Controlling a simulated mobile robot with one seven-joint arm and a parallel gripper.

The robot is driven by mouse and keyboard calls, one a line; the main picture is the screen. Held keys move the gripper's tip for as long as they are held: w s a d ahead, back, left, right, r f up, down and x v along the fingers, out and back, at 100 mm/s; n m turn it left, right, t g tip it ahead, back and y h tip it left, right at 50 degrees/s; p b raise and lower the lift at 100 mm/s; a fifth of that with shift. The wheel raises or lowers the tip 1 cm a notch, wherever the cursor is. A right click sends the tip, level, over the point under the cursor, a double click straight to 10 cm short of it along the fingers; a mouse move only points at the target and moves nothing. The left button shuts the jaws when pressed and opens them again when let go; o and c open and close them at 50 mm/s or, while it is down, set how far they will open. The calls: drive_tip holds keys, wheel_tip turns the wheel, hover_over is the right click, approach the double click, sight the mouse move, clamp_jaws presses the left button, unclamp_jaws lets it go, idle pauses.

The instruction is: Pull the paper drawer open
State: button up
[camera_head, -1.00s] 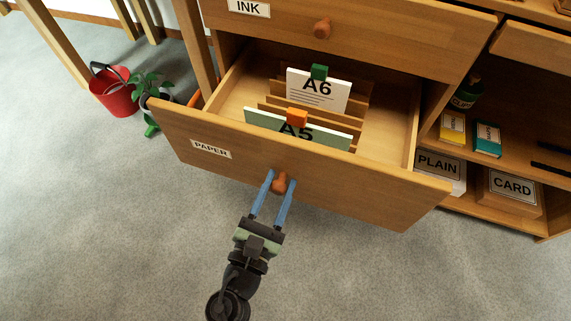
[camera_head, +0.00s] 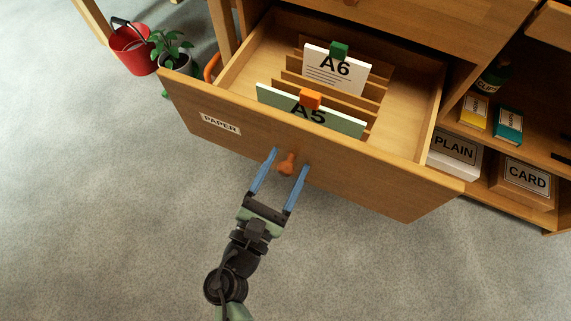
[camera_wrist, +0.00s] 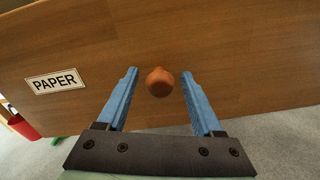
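The paper drawer (camera_head: 360,170) stands pulled well out of the wooden cabinet, with its PAPER label at the left of the front. Inside are wooden dividers, an A6 card (camera_head: 336,70) with a green clip and an A5 card (camera_head: 330,112) with an orange clip. The round drawer knob (camera_head: 287,164) is on the front. My gripper (camera_head: 291,158) is open, its blue fingers on either side of the knob. In the wrist view the knob (camera_wrist: 160,82) sits between the spread fingers (camera_wrist: 160,75), with a gap on both sides.
A closed drawer is above. Right shelves hold a PLAIN box (camera_head: 455,152), a CARD box (camera_head: 525,178) and small yellow and teal boxes. A red bucket (camera_head: 131,50) and a potted plant (camera_head: 172,50) stand at the left. The grey floor in front is clear.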

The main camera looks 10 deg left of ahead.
idle(0.4)
drive_tip(key=p+v, duration=0.4)
drive_tip(key=v, duration=0.9)
